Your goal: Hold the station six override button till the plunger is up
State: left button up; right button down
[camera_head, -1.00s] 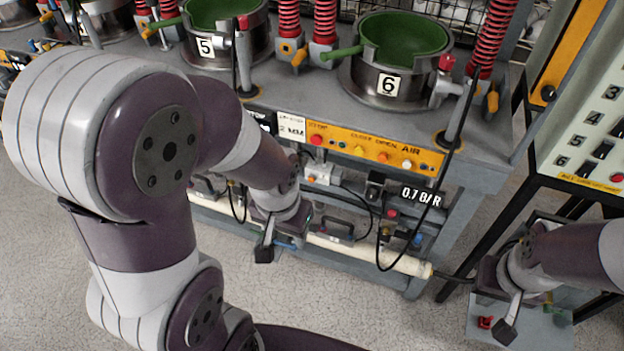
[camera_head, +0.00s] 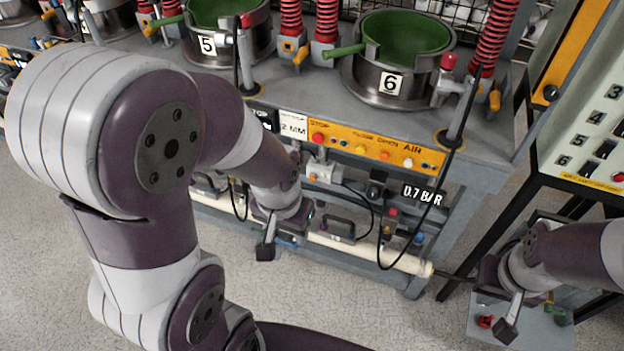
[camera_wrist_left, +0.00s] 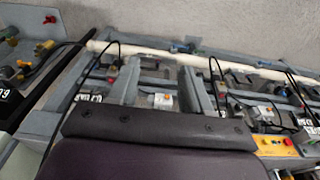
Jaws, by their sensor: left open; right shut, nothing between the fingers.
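Station six is a metal pot (camera_head: 388,85) with a green inside and a "6" label, on the grey bench. Below it an orange strip (camera_head: 350,144) carries small coloured buttons, including a red one (camera_head: 318,137) near "STOP". I cannot tell which button is the override, and no plunger is clearly visible. My left gripper (camera_head: 266,246) hangs in front of the bench, below and left of the strip, open and touching no button that I can see. My right gripper (camera_head: 506,327) is shut and empty at the lower right, over a small grey plate. In the left wrist view an orange strip shows too (camera_wrist_left: 275,145).
A "0.7 BAR" label (camera_head: 424,195) hangs by black hoses under the bench. A white pipe (camera_head: 370,255) runs low along the front. A numbered switch panel (camera_head: 590,125) stands at the right. Station five's pot (camera_head: 228,45) is left of six. Floor in front is clear.

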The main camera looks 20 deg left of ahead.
pick_arm(q)
grip_shut()
jog(key=shift+f, duration=0.1)
dwell(1.8)
